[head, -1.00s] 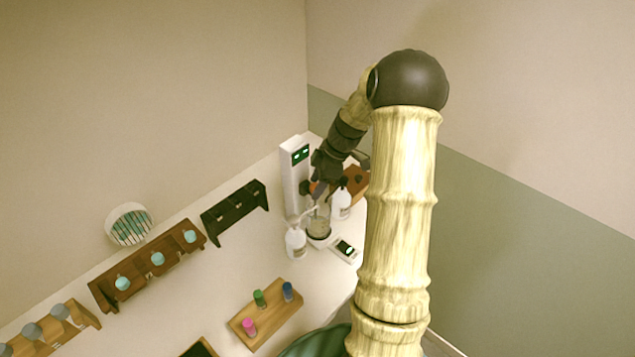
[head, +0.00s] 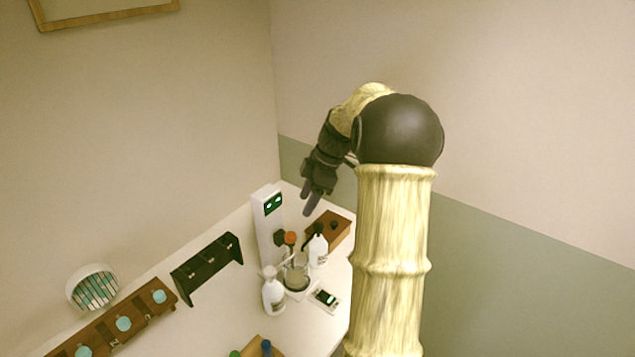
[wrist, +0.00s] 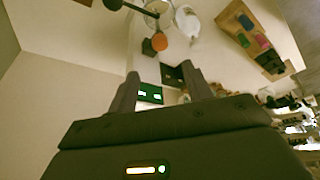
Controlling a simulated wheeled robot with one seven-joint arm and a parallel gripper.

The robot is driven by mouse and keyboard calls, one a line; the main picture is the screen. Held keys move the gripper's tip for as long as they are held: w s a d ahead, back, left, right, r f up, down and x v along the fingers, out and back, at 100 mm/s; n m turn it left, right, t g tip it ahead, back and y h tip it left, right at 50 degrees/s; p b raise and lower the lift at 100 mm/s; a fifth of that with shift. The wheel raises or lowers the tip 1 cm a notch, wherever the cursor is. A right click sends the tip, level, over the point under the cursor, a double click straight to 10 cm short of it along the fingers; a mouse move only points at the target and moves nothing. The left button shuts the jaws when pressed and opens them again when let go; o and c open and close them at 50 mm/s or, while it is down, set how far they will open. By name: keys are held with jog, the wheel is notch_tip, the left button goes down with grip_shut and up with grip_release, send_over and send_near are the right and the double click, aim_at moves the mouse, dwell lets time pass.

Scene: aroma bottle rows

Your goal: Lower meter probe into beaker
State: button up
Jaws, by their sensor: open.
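The meter (head: 268,228) is a tall white post with a green-lit display, standing near the table's back corner. Its display also shows between my fingers in the wrist view (wrist: 150,93). An orange knob (head: 290,238) sits beside a dark block in front of the post; it also shows in the wrist view (wrist: 160,41). The glass beaker (head: 297,279) stands below the knob, its rim seen in the wrist view (wrist: 158,20). The probe tip is too small to tell its depth. My gripper (head: 311,200) is open and empty, above and apart from the knob; its fingers frame the wrist view (wrist: 162,82).
White bottles (head: 273,290) (head: 318,251) flank the beaker closely. A small device with a display (head: 326,298) lies in front. A wooden block (head: 330,229) stands at the right, a black rack (head: 208,266) at the left. Air above is clear.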

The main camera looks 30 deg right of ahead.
jog(key=v, duration=0.6)
jog(key=shift+a+f+b, duration=0.1)
jog(key=shift+f+b, duration=0.1)
jog(key=shift+b, duration=0.5)
jog(key=c, duration=0.7)
jog(key=shift+a+f+m+b, duration=0.15)
jog(key=shift+m+b, duration=0.35)
jog(key=shift+b, duration=0.15)
jog(key=c, duration=0.4)
jog(key=a+m+b, duration=0.1)
jog(key=b, duration=0.1)
jog(key=a+m+h+b, duration=0.1)
jog(key=m+b, duration=0.1)
jog(key=b, duration=0.1)
jog(key=a+m+h+b, duration=0.1)
jog(key=m+b, duration=0.1)
jog(key=shift+s+a+f+t+b, duration=0.1)
jog(key=shift+a+f+t+b, duration=0.15)
jog(key=shift+f+t+b, duration=0.15)
jog(key=m+b, duration=0.1)
jog(key=a+r+m+h+b, duration=0.1)
jog(key=m, duration=0.1)
jog(key=shift+s+a+r, duration=0.1)
jog(key=shift+s+a, duration=0.05)
jog(key=shift+s, duration=0.1)
